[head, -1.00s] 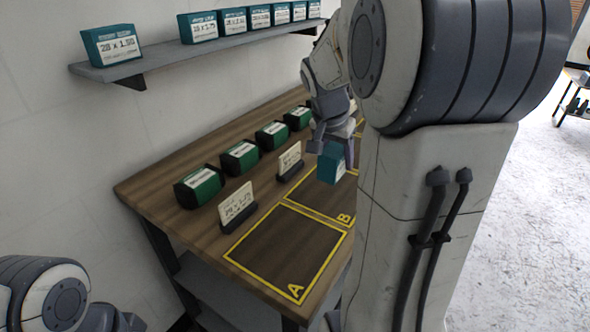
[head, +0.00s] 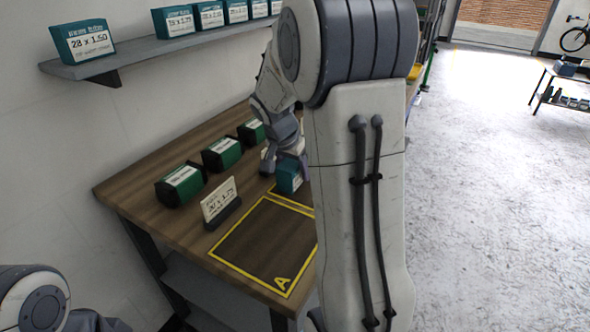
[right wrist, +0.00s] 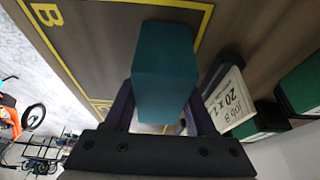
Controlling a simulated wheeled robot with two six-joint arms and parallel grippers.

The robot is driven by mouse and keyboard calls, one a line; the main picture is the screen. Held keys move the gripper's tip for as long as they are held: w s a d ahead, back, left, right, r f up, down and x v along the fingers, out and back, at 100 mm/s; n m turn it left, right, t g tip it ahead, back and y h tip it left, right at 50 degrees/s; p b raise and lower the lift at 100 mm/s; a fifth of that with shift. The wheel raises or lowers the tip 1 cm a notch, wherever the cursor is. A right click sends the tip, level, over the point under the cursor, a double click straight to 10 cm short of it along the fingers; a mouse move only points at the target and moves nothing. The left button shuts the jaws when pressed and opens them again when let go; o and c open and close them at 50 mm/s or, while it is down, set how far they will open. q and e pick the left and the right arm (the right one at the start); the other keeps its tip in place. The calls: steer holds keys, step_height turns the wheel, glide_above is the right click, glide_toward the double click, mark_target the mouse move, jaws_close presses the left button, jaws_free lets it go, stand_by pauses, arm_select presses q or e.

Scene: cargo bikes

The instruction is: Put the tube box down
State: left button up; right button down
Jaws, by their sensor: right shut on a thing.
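The tube box (head: 288,177) is a teal box held in my right gripper (head: 289,157), over the yellow-outlined area B on the wooden bench. The right wrist view shows the box (right wrist: 165,75) between the two fingers of my right gripper (right wrist: 163,112), with the yellow line and letter B beside it. I cannot tell whether its underside touches the bench. My right arm hides most of area B in the head view. Only part of my left arm shows at lower left; its gripper is out of view.
Area A (head: 268,243) is empty, with a job card (head: 219,199) behind it. Another card (right wrist: 228,105) stands close to the held box. Several dark green boxes (head: 180,184) line the bench's wall side. A shelf (head: 120,66) above holds several teal boxes.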

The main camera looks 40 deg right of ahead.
steer(key=shift+f, duration=0.2)
steer(key=shift+c, duration=1.1)
jaws_free()
steer(key=shift+r, duration=0.1)
steer(key=shift+r, duration=0.15)
steer(key=shift+a+r, duration=0.1)
steer(key=shift+r, duration=0.2)
steer(key=p+v, duration=0.1)
steer(key=v, duration=1)
steer(key=shift+s+a+r, duration=0.1)
steer(key=shift+s+a, duration=0.05)
steer(key=shift+a, duration=0.05)
